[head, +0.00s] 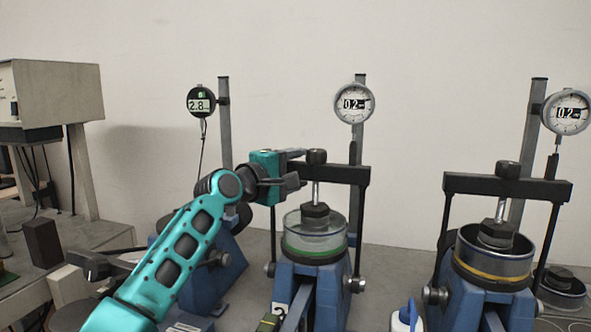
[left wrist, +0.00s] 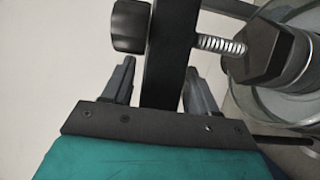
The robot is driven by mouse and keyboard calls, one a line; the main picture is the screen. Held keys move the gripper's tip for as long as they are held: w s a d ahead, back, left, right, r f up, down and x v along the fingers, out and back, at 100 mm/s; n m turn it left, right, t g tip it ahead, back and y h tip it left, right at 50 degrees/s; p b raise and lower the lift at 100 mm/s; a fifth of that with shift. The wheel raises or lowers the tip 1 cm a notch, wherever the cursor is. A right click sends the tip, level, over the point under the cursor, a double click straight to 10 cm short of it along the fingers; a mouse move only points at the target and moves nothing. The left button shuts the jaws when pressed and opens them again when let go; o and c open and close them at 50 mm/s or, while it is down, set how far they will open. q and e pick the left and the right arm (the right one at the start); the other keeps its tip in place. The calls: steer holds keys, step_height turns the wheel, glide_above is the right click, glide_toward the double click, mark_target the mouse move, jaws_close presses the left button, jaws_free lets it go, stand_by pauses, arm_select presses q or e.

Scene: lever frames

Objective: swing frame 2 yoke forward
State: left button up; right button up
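The middle frame, which I take as frame 2, has a blue base (head: 306,290) and a black yoke with a crossbar (head: 341,174) standing upright over a clear, green-banded cell (head: 314,238). A threaded screw with a dark knob (head: 316,157) passes through the crossbar above the cell's black hex cap. My left gripper (head: 294,170) is at the left part of this yoke. In the left wrist view its fingers (left wrist: 160,82) stand apart on either side of the black yoke bar (left wrist: 170,50), with a gap at the left finger. My right gripper is not in view.
A right frame with its own upright yoke (head: 508,187) holds a yellow-banded cell. Dial gauges (head: 354,103) hang on posts behind the frames. The left frame (head: 215,275) is partly hidden by my left arm. A beige box (head: 55,92) stands far left.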

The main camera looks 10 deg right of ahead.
arm_select(q)
jaws_close()
stand_by(0.3)
steer(key=shift+s, duration=0.1)
